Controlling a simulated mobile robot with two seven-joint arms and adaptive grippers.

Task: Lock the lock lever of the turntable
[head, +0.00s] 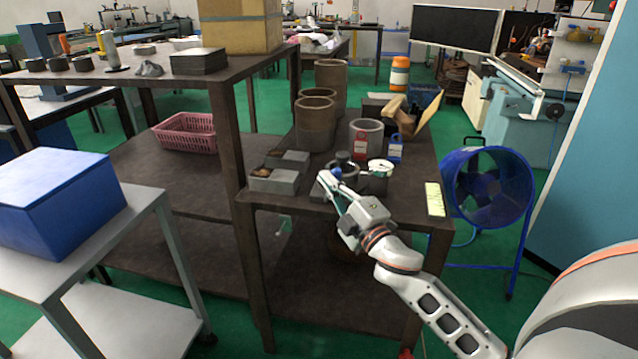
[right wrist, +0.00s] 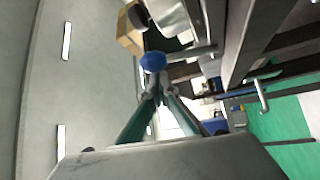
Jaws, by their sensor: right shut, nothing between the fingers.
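The turntable (head: 348,165) is a grey round fixture with a dark top, near the front edge of the brown table. My right gripper's hand partly covers it. The lock lever's blue ball knob (head: 336,171) shows right by the fingertips; in the right wrist view the knob (right wrist: 152,61) sits just beyond them, with a grey rod running right from it. My right gripper (head: 326,180) is shut and empty, its fingertips (right wrist: 155,88) close together below the knob. I cannot tell whether they touch it. My left gripper is not in view.
Grey blocks (head: 273,181) lie left of the turntable. Brown cylinders (head: 315,122), a grey cylinder (head: 366,137), red and blue tags and a white round gauge (head: 381,166) stand behind and right. A yellow-green card (head: 434,199) lies at the right edge. A blue fan (head: 490,188) stands beyond.

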